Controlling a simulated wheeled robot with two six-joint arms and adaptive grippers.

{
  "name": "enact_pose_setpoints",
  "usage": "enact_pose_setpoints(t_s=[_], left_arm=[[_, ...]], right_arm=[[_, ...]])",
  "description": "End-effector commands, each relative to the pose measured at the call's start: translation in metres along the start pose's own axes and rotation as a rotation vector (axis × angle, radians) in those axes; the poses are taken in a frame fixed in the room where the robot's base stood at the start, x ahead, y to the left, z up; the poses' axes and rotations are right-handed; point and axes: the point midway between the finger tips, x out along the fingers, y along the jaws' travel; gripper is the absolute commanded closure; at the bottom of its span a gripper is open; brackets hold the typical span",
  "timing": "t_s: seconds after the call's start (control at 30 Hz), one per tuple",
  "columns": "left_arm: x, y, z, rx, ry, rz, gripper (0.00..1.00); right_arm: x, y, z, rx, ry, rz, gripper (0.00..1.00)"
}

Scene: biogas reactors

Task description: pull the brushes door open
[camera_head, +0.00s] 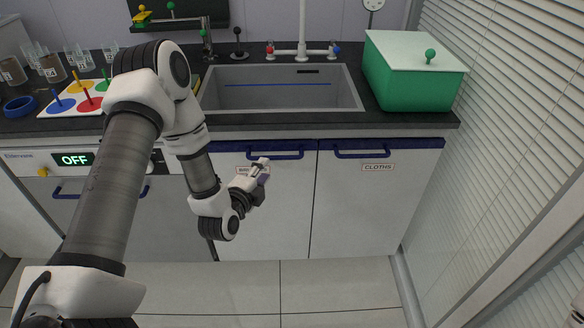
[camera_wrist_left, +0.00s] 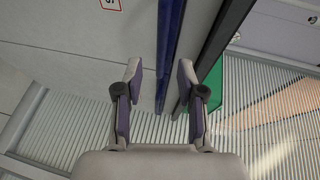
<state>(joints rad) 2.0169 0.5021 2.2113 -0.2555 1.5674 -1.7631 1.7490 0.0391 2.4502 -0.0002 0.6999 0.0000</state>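The brushes door (camera_head: 285,205) is the white left door under the sink, and it looks shut. Its blue handle (camera_head: 275,155) runs along the top edge. Its red-framed label is mostly covered by my left gripper (camera_head: 262,173), which is in front of the door's upper left part, just below the handle. In the left wrist view my left gripper (camera_wrist_left: 160,68) is open, with a gap between its fingers. A long blue strip (camera_wrist_left: 171,45) lies beyond that gap; I cannot tell whether it is the handle or the door's blue edge. No contact shows. My right gripper is out of view.
The cloths door (camera_head: 365,205) is right of the brushes door. Above are the dark worktop (camera_head: 420,119), the sink (camera_head: 280,95) and a green box (camera_head: 410,85). An appliance with an OFF display (camera_head: 75,160) is at left. The tiled floor (camera_head: 320,285) in front is clear.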

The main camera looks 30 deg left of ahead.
Motion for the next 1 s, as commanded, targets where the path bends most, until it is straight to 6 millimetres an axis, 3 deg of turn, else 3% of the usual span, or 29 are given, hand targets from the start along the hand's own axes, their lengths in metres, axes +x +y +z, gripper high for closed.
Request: enact_pose_setpoints(t_s=[0.43, 0.73, 0.77, 0.87, 1.0], left_arm=[[0.069, -0.001, -0.002, 0.003, 0.003, -0.001, 0.61], [0.077, -0.001, -0.002, 0.000, 0.003, 0.001, 0.61], [0.077, -0.001, -0.002, 0.000, 0.003, 0.001, 0.65], [0.077, -0.001, -0.002, 0.000, 0.003, 0.001, 1.00], [0.077, -0.001, -0.002, 0.000, 0.003, 0.001, 1.00]], right_arm=[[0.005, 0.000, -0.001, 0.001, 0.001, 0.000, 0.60], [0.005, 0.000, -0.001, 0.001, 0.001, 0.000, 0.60], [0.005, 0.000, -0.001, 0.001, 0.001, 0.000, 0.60], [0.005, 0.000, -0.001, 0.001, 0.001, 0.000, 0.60], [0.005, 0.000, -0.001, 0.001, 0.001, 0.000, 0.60]])
